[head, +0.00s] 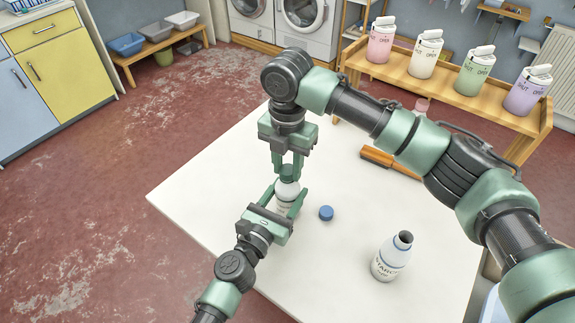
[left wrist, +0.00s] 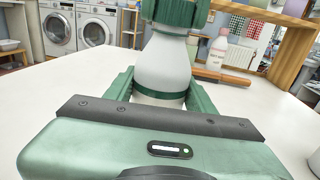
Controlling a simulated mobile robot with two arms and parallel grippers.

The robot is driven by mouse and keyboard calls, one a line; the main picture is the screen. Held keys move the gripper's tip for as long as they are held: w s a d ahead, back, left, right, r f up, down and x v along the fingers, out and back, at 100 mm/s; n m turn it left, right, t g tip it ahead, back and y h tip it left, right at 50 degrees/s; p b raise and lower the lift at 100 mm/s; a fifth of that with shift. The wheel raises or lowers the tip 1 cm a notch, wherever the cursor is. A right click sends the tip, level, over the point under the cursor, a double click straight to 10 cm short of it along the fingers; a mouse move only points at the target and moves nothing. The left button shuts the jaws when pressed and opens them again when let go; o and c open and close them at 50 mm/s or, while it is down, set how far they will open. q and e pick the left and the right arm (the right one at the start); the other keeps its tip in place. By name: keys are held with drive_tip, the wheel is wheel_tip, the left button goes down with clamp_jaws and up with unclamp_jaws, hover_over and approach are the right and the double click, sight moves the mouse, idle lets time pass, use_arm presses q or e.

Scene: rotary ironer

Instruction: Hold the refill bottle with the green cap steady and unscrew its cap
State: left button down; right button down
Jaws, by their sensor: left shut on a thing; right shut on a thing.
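The white refill bottle (head: 287,206) stands upright on the white table and shows large in the left wrist view (left wrist: 163,70). My left gripper (head: 288,193) is shut around its body from the near side; its fingers flank the bottle in the left wrist view (left wrist: 160,92). My right gripper (head: 288,168) points down from above and is shut on the green cap (head: 288,172) at the bottle's top. The fingers hide most of the cap, so I cannot tell how far it is turned.
A loose blue cap (head: 326,213) lies right of the held bottle. An open starch bottle (head: 387,264) stands nearer the front right. A wooden-handled item (head: 390,162) and a pink-capped bottle (left wrist: 214,52) are behind. A wooden shelf (head: 450,92) holds several jugs. The table's left part (head: 205,190) is clear.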

sight(288, 169)
drive_tip(key=n, duration=0.7)
drive_tip(key=shift+r, duration=0.2)
drive_tip(key=shift+r, duration=0.95)
drive_tip(key=shift+r, duration=0.1)
drive_tip(key=shift+r, duration=1.9)
use_arm(q)
drive_tip(key=shift+c, duration=2.2)
unclamp_jaws()
